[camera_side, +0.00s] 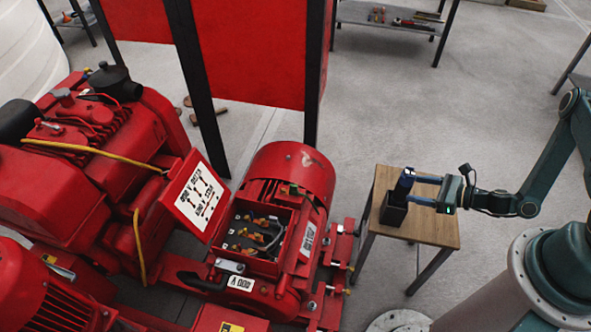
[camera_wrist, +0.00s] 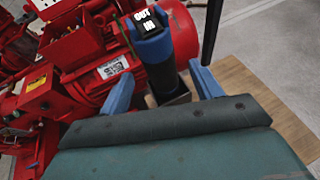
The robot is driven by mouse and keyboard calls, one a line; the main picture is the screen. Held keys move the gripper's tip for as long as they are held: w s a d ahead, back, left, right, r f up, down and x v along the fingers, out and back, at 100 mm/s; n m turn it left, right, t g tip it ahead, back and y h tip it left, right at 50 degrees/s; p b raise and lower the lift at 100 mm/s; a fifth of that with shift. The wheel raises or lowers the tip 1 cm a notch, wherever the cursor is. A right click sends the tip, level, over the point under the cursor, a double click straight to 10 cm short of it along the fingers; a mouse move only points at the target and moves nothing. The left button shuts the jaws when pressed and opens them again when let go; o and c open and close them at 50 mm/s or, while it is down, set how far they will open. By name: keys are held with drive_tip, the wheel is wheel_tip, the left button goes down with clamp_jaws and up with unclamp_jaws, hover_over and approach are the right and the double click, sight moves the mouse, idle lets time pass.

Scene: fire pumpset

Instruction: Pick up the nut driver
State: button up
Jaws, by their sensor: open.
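The nut driver (camera_side: 404,182) stands upright in a dark open-topped holder (camera_side: 393,210) on a small wooden table (camera_side: 440,228). In the wrist view the nut driver (camera_wrist: 154,55) has a blue body and a black top marked "OUT" and "IN". My gripper (camera_side: 425,190) comes in from the right, level with the tool just above the holder. Its two blue fingers (camera_wrist: 162,90) are spread, with the nut driver between them or just beyond their tips. I cannot tell whether a finger touches it. The lower part of the tool is hidden in the holder.
A red motor with an open terminal box (camera_side: 262,235) stands left of the table. A red engine (camera_side: 95,160) is farther left. Black posts with a red panel (camera_side: 250,50) rise behind. The right part of the wooden tabletop is bare.

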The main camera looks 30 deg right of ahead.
sight(398, 185)
drive_tip(key=shift+x, duration=0.95)
drive_tip(key=shift+a, duration=0.1)
drive_tip(key=shift+x, duration=2.45)
drive_tip(key=c, duration=1.2)
drive_tip(key=shift+o, duration=0.2)
drive_tip(key=shift+r, duration=0.15)
